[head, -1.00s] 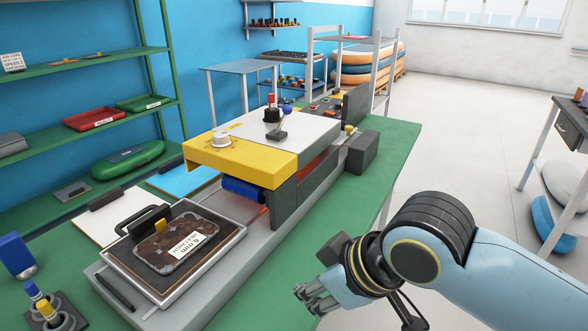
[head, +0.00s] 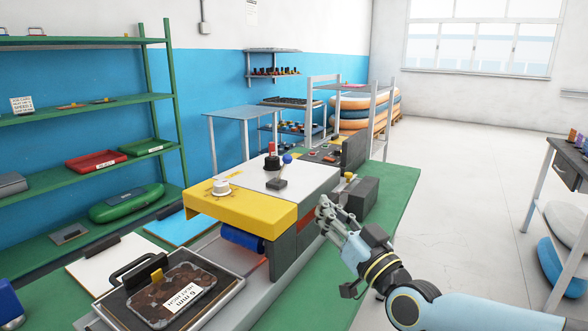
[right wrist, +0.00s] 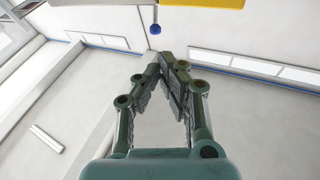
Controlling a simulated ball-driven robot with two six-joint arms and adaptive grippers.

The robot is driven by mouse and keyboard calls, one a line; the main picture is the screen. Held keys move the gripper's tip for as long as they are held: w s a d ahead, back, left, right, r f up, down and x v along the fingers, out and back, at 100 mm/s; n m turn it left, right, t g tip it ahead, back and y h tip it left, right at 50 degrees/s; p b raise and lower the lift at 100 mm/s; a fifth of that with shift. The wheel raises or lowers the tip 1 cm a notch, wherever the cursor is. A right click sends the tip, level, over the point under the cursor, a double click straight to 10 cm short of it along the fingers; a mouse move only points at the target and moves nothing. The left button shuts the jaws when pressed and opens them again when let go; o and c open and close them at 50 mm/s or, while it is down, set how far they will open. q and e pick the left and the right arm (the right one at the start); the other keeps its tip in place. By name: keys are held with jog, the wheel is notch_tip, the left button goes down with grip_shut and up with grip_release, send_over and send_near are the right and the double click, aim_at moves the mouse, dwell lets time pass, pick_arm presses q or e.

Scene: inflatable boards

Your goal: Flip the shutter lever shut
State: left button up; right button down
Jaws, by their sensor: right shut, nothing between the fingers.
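A machine with a yellow front cover (head: 235,208) and white top (head: 312,178) stands on the green bench. A blue-ball lever (head: 287,160) rises from a dark block on the white top, tilted to the right. I take it for the shutter lever, though no label is legible. A red-topped black control (head: 271,162) stands just behind it. My right gripper (head: 323,206) is shut and empty, at the machine's right side, below and apart from the lever. The right wrist view shows the shut fingers (right wrist: 165,62) with the blue ball (right wrist: 157,30) beyond them. My left gripper is out of view.
A white knob (head: 221,187) sits on the yellow cover. A dark grey box (head: 361,196) with a yellow knob above it stands right of the machine. A tray holding a labelled "6 mm" plate (head: 170,292) lies in front. Bare green bench (head: 398,190) shows at right.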

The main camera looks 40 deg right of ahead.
aim_at(288, 161)
jog(key=shift+d+r, duration=0.1)
jog(key=shift+d, duration=0.1)
jog(key=x, duration=1.3)
jog(key=shift+w+d+r, duration=0.15)
jog(key=shift+w+r, duration=0.05)
jog(key=shift+w, duration=0.15)
jog(key=shift+w+r, duration=0.1)
